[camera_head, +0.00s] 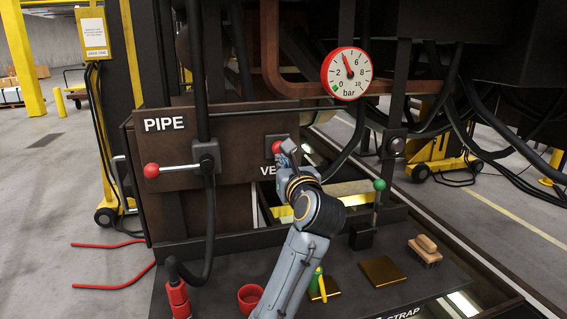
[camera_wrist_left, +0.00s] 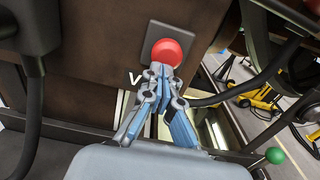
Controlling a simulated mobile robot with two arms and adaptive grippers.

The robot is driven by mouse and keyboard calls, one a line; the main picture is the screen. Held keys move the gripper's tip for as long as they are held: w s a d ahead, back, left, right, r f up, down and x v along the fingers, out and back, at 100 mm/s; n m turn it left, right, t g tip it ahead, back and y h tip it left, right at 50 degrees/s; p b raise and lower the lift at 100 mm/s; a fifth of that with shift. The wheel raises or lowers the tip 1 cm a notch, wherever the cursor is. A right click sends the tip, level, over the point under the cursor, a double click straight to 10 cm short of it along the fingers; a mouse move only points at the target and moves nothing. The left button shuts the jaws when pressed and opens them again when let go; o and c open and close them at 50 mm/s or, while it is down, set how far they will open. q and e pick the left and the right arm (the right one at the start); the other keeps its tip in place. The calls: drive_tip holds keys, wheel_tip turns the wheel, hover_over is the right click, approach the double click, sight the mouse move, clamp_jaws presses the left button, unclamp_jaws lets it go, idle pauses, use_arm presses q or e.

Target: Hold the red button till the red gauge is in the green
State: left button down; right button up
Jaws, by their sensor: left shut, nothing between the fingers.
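The red button (camera_head: 277,147) sits on a dark square plate on the brown panel, above the partly covered "VE..." lettering. It shows as a round red cap in the left wrist view (camera_wrist_left: 167,50). My left gripper (camera_head: 287,148) is shut and empty, its fingertips right at the button. In the left wrist view the closed fingertips (camera_wrist_left: 158,70) overlap the button's lower edge; I cannot tell whether it is pressed in. The red-rimmed gauge (camera_head: 346,86) reads in bar; its needle points up, near 4. Its green band is at the low end, by 0. My right gripper is out of view.
A red-knobbed lever (camera_head: 152,171) is left on the PIPE panel. A green-knobbed lever (camera_head: 379,185) stands right of my arm. A brush (camera_head: 425,250), a red cup (camera_head: 250,297) and a green-handled tool (camera_head: 318,283) are on the dark shelf. Black hoses hang around.

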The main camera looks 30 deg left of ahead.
use_arm(q)
drive_tip(key=shift+w+a+r, duration=0.3)
drive_tip(key=shift+w+a, duration=0.1)
drive_tip(key=shift+a, duration=0.15)
drive_tip(key=shift+a+r, duration=0.1)
drive_tip(key=shift+r, duration=0.05)
idle(1.1)
